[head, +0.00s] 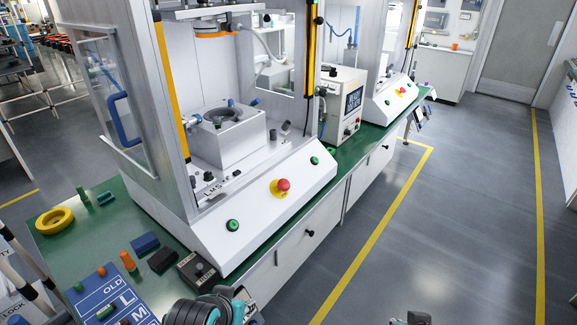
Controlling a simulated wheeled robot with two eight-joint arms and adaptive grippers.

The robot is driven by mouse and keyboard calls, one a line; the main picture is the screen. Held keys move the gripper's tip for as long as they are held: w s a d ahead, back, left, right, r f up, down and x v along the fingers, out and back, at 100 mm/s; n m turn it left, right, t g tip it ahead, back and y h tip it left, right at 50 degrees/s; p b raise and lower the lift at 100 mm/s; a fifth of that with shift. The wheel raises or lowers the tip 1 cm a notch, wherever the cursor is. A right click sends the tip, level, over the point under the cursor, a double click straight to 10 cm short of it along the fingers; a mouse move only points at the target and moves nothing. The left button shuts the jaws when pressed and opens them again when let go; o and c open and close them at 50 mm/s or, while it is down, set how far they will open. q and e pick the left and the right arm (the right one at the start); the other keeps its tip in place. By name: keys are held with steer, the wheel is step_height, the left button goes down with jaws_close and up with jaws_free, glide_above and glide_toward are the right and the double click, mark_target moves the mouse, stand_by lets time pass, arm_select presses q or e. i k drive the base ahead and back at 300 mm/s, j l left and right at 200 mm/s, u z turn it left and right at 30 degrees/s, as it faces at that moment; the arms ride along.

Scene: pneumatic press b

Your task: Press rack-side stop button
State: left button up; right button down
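A red mushroom stop button (283,184) on a yellow base sits on the sloped white front panel of the near press. A green button (233,225) is to its left and another green button (314,160) to its right. A smaller red button (402,90) shows on the far press's panel. The frame does not make plain which is rack-side. My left gripper (243,305) is partly in view at the bottom edge, below and apart from the near panel; its fingers are unclear. Only a dark tip of my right gripper (411,318) shows at the bottom edge.
The green bench (75,242) carries a yellow tape roll (54,220), dark blocks (162,260), a small grey box with a knob (198,272) and a blue sorting board (112,297). A white controller (343,105) stands between the presses. The floor at right is clear.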

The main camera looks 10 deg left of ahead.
mark_target(285, 183)
steer(key=i+j+u, duration=0.1)
steer(key=i, duration=0.45)
steer(key=i+j+u, duration=0.15)
steer(key=i, duration=0.4)
